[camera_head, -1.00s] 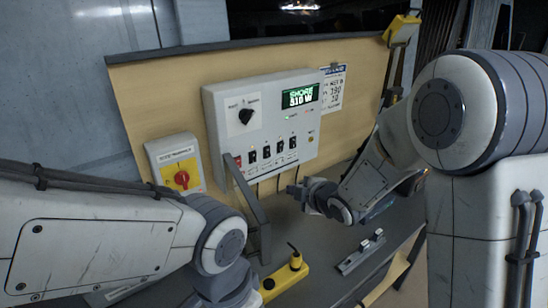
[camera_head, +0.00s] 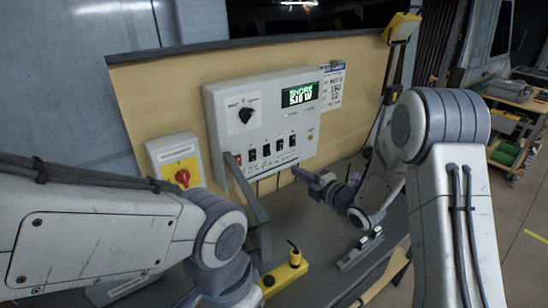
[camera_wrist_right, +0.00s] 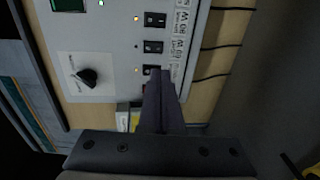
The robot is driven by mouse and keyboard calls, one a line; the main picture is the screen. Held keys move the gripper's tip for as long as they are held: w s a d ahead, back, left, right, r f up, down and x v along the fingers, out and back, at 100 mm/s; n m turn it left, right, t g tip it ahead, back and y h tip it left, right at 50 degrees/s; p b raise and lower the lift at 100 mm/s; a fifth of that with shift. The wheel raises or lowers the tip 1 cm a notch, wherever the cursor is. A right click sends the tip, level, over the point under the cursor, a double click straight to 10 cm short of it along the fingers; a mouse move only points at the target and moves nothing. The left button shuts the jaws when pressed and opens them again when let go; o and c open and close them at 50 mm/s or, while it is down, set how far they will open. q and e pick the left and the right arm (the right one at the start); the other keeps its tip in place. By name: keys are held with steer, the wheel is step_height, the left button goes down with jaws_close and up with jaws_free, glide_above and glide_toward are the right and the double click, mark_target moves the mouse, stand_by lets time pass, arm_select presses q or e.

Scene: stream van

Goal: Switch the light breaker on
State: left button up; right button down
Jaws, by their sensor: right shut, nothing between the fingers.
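The white power panel (camera_head: 262,120) is on the tan board, with a green display (camera_head: 300,95), a black rotary knob (camera_head: 246,115) and a row of black breakers (camera_head: 266,150) along its lower part. In the right wrist view, one breaker (camera_wrist_right: 155,19) has a lit lamp, the breaker beside it (camera_wrist_right: 152,46) has a dark lamp, and a third breaker (camera_wrist_right: 152,70) has a lit lamp. My right gripper (camera_head: 297,172) is shut and empty, just below and in front of the panel. Its tips overlap the third breaker's edge in the wrist view; contact is unclear.
A yellow block (camera_head: 285,272) and a metal piece (camera_head: 360,250) lie on the grey bench. Cables hang below the panel.

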mark_target(268, 155)
steer(key=p+x, duration=0.4)
steer(key=x, duration=0.7)
steer(key=shift+a+r, duration=0.1)
steer(key=shift+w+a+p, duration=0.25)
steer(key=shift+w+p, duration=0.05)
steer(key=shift+w, duration=0.1)
